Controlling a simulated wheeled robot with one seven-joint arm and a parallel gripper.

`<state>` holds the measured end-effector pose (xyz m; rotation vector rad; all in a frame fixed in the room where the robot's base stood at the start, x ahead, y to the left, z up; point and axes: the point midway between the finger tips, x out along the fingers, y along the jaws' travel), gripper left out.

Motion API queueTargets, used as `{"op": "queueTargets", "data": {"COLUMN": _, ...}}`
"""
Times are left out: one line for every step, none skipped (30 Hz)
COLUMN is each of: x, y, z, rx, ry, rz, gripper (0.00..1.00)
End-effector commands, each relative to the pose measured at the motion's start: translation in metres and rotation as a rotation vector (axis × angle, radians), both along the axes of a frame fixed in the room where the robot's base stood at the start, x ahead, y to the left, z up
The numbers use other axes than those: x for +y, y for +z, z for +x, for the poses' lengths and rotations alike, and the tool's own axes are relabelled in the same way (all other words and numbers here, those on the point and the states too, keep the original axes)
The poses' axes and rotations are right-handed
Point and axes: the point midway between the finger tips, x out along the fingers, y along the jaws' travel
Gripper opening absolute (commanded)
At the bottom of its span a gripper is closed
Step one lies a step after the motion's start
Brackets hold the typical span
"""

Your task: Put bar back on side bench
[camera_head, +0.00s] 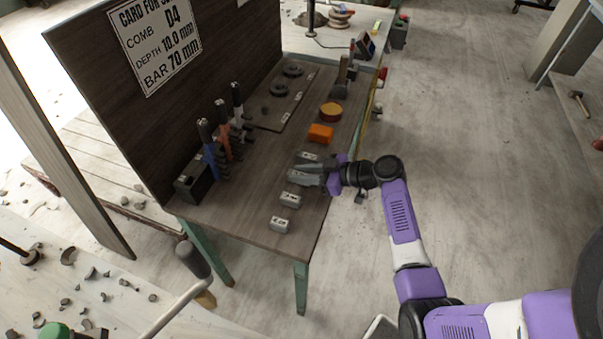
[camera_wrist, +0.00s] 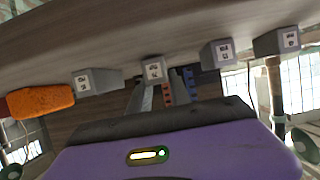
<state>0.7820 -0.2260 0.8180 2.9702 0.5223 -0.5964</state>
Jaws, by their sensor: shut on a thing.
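The side bench (camera_head: 245,195) has a dark wood top, green legs and an upright back panel. Several grey bars with white labels lie in a row near its right edge. My gripper (camera_head: 305,172) reaches in from the right and is shut on the second bar from the orange block, a grey bar (camera_head: 298,179). In the wrist view this bar (camera_wrist: 155,70) shows its label end between the fingers (camera_wrist: 160,92). It lines up with the other bars; whether it touches the top cannot be told. The label is too small to read.
Neighbouring bars (camera_head: 289,200) sit close on both sides. Upright handled tools (camera_head: 222,140) stand left. A card (camera_head: 155,42) on the panel reads BAR 70 mm. Floor to the right is open.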

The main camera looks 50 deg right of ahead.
Motion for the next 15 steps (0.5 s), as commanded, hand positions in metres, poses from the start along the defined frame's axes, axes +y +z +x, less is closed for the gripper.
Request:
{"op": "queueTargets", "data": {"x": -0.0006, "y": 0.0000, "z": 0.0006, "rx": -0.003, "ry": -0.001, "rz": 0.000, "gripper": 0.00}}
{"op": "queueTargets", "data": {"x": -0.0006, "y": -0.0002, "z": 0.0007, "rx": -0.003, "ry": -0.001, "rz": -0.001, "gripper": 0.00}}
{"op": "queueTargets", "data": {"x": -0.0006, "y": -0.0001, "z": 0.0007, "rx": -0.004, "ry": -0.001, "rz": -0.001, "gripper": 0.00}}
{"op": "queueTargets", "data": {"x": -0.0006, "y": 0.0000, "z": 0.0008, "rx": -0.004, "ry": -0.001, "rz": -0.001, "gripper": 0.00}}
{"op": "queueTargets", "data": {"x": -0.0006, "y": 0.0000, "z": 0.0008, "rx": -0.004, "ry": 0.000, "rz": -0.001, "gripper": 0.00}}
{"op": "queueTargets", "data": {"x": -0.0005, "y": 0.0001, "z": 0.0008, "rx": -0.004, "ry": 0.000, "rz": -0.001, "gripper": 0.00}}
{"op": "queueTargets", "data": {"x": -0.0005, "y": 0.0001, "z": 0.0008, "rx": -0.004, "ry": 0.000, "rz": -0.001, "gripper": 0.00}}
{"op": "queueTargets", "data": {"x": -0.0005, "y": -0.0001, "z": 0.0007, "rx": -0.004, "ry": 0.000, "rz": -0.001, "gripper": 0.00}}
{"op": "queueTargets", "data": {"x": -0.0004, "y": -0.0009, "z": 0.0008, "rx": -0.004, "ry": 0.000, "rz": -0.001, "gripper": 0.00}}
{"op": "queueTargets", "data": {"x": -0.0004, "y": -0.0019, "z": 0.0008, "rx": -0.004, "ry": 0.000, "rz": -0.001, "gripper": 0.00}}
{"op": "queueTargets", "data": {"x": -0.0002, "y": -0.0029, "z": 0.0008, "rx": -0.004, "ry": 0.000, "rz": -0.001, "gripper": 0.00}}
{"op": "queueTargets", "data": {"x": -0.0002, "y": -0.0039, "z": 0.0008, "rx": -0.004, "ry": 0.000, "rz": -0.001, "gripper": 0.00}}
{"op": "queueTargets", "data": {"x": -0.0002, "y": -0.0044, "z": 0.0008, "rx": -0.004, "ry": 0.000, "rz": -0.001, "gripper": 0.00}}
{"op": "queueTargets", "data": {"x": 0.0001, "y": -0.0041, "z": 0.0003, "rx": -0.001, "ry": 0.000, "rz": -0.001, "gripper": 0.29}}
{"op": "queueTargets", "data": {"x": 0.0001, "y": -0.0038, "z": 0.0003, "rx": -0.001, "ry": 0.000, "rz": -0.001, "gripper": 0.37}}
